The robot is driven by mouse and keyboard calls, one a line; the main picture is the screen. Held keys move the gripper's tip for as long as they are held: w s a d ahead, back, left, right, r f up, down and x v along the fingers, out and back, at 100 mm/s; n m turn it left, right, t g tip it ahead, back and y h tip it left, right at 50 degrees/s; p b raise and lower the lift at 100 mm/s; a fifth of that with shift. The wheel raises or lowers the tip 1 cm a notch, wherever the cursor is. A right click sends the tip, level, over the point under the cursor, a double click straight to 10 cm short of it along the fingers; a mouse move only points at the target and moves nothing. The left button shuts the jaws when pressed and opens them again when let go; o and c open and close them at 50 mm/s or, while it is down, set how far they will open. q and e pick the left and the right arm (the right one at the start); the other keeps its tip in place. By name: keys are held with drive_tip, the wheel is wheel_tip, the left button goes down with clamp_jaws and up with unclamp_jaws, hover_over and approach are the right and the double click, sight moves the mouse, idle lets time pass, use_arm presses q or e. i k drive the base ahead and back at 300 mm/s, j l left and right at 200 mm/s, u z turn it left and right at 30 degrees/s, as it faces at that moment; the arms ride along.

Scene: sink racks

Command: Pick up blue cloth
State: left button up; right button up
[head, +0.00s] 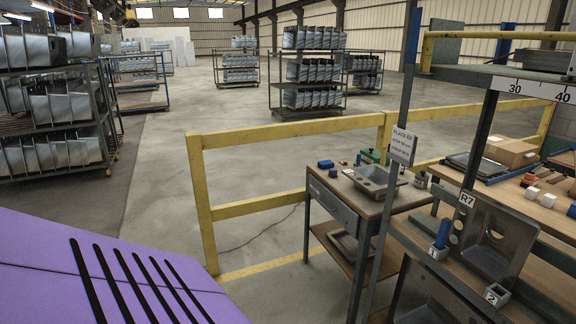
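No flat spread blue cloth is clearly visible. A small blue item (325,164) lies at the back left of the small worktable (350,190); it is too small to tell whether it is folded cloth. Another blue item (442,233) stands upright in a small grey holder (437,252) marked 1, on the rack at right; its material is unclear too. Neither of my grippers is in view.
A yellow rail (290,131) runs behind the worktable. A metal sink basin (374,180) lies on the worktable. A sink (490,237) tilts on the rack beside a dark upright post (398,170). Racks of sinks (312,72) stand beyond open floor.

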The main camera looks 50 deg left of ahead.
sight(328, 164)
drive_tip(key=u, duration=1.5)
drive_tip(key=i+z, duration=0.15)
drive_tip(key=z, duration=0.15)
drive_tip(key=i+j+z, duration=0.1)
drive_tip(key=z, duration=0.25)
drive_tip(key=i+j+z, duration=0.2)
drive_tip(key=i+j, duration=0.25)
drive_tip(key=i+j+z, duration=0.25)
drive_tip(key=i+j, duration=0.6)
drive_tip(key=j, duration=0.25)
drive_tip(key=i+j, duration=0.25)
drive_tip(key=j, duration=0.15)
drive_tip(key=l+z, duration=0.05)
